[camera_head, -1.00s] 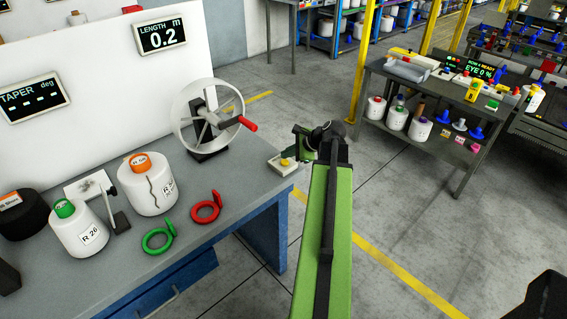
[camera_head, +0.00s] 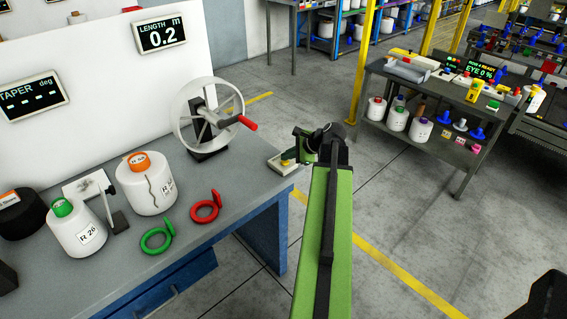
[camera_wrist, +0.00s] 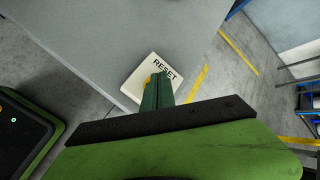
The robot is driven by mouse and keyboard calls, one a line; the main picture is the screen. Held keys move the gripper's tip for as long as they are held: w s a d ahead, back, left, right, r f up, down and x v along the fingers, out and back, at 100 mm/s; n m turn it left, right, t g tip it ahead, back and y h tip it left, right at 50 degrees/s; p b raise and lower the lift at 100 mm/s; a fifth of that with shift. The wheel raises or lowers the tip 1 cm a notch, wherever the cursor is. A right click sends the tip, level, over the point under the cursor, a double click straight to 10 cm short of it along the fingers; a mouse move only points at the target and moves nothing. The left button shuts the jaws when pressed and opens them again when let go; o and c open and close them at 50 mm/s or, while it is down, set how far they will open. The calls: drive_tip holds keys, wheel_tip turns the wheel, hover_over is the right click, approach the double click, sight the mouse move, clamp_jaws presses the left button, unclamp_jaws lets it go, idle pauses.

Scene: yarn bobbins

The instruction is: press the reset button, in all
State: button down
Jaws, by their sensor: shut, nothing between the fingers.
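The reset button box is a cream plate (camera_head: 278,164) with a yellow button (camera_head: 286,162) at the right corner of the grey bench. In the wrist view the plate (camera_wrist: 148,68) reads RESET, and only an edge of the yellow button (camera_wrist: 145,91) shows beside the fingers. My gripper (camera_head: 296,157) is shut and empty, its tips over the button. The wrist view shows the closed green fingers (camera_wrist: 158,86) covering most of the button. I cannot tell whether they touch or press it. The length display (camera_head: 161,34) reads 0.2 m.
A wheel with a red handle (camera_head: 213,118) stands behind the plate on the bench. The floor right of the bench is open, up to a dark shelf table (camera_head: 440,90).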

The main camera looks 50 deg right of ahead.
sight(287, 162)
drive_tip(key=shift+f, duration=0.3)
drive_tip(key=shift+r, duration=0.1)
idle(0.3)
drive_tip(key=shift+r+p, duration=0.7)
drive_tip(key=shift+r, duration=0.15)
wheel_tip(287, 162, up, 5)
drive_tip(key=p, duration=0.5)
drive_tip(key=shift+r, duration=0.15)
